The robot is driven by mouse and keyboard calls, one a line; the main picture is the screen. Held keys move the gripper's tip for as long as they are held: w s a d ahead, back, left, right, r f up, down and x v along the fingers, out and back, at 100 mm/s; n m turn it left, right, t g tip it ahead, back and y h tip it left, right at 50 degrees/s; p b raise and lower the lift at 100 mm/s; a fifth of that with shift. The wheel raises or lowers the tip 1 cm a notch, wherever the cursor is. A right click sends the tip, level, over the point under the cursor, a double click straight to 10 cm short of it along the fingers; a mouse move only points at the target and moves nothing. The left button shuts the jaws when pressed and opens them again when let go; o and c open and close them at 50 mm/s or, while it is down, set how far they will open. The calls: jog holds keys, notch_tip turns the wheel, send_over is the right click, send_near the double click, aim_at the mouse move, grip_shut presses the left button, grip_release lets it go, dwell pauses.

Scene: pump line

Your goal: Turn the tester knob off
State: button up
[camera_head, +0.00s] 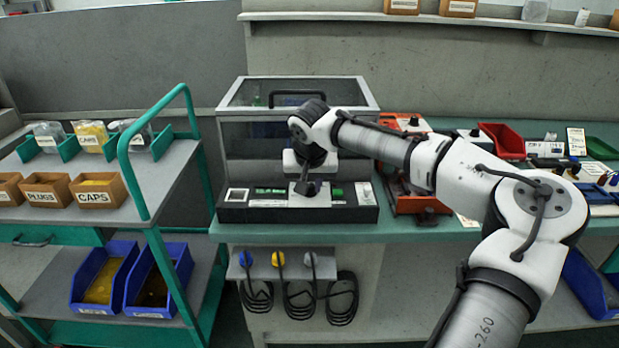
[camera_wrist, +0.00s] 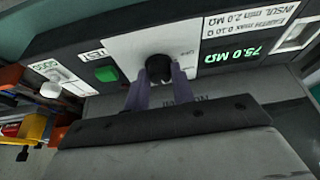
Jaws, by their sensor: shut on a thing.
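The tester (camera_head: 233,213) is a long black box on the bench with a pale panel in its middle. Its round black knob (camera_wrist: 159,66) sits on that pale panel, and the wrist view shows it between the two fingertips of my gripper (camera_wrist: 160,80). My gripper is shut on the knob; in the head view my wrist hides the knob. A green display (camera_wrist: 232,56) reads 75.0 MΩ. The exact knob setting is not readable.
A clear-lidded enclosure (camera_head: 237,96) stands right behind the tester. Orange equipment (camera_head: 412,205) and a red bin (camera_head: 503,141) are on the bench to the right. A green-framed cart (camera_head: 150,215) with boxes stands at left. Coiled leads (camera_head: 300,297) hang below.

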jog(key=shift+d+r+n+y+p, duration=0.1)
jog(key=shift+n+y+p, duration=0.4)
jog(key=shift+n+p, duration=1.1)
jog(key=n+g+y+p, duration=0.1)
jog(key=n+p, duration=0.2)
jog(key=shift+d+p, duration=0.1)
jog(key=shift+p, duration=0.2)
jog(key=n+g+y+p, duration=0.1)
jog(key=n+p, duration=0.1)
jog(key=n, duration=0.2)
jog(key=shift+w, duration=0.1)
jog(key=shift+w+d+n+g+y+p, duration=0.1)
jog(key=shift+n+g+y+p, duration=0.2)
jog(key=shift+n, duration=0.8)
jog(key=shift+w+d+n+g+y+p, duration=0.15)
jog(key=shift+n+g+p, duration=0.25)
jog(key=shift+n, duration=0.7)
jog(key=shift+s+a, duration=0.1)
jog(key=o, duration=1)
